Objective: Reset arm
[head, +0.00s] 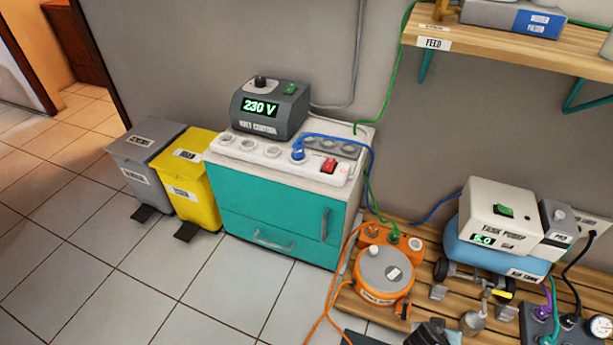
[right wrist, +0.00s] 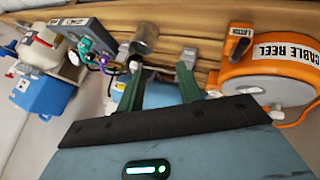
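My right gripper (right wrist: 160,84) shows in the right wrist view, with two green fingers standing apart. Nothing is clearly held between them; a blue surface and a grey cylinder (right wrist: 144,40) show behind. The orange cable reel (right wrist: 280,82) is to the right of the fingers in that view, apart from them. The reel also shows in the head view (head: 384,272), on the slatted wooden platform. A dark shape at the bottom edge of the head view is cut off, and I cannot tell what it is. My left gripper is not in view.
A teal cabinet (head: 270,218) carries the volt control box (head: 269,108) and a socket strip (head: 262,155). A shelf (head: 510,45) overhangs at upper right. Yellow (head: 188,180) and grey (head: 146,165) bins stand left. Floor in front is clear.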

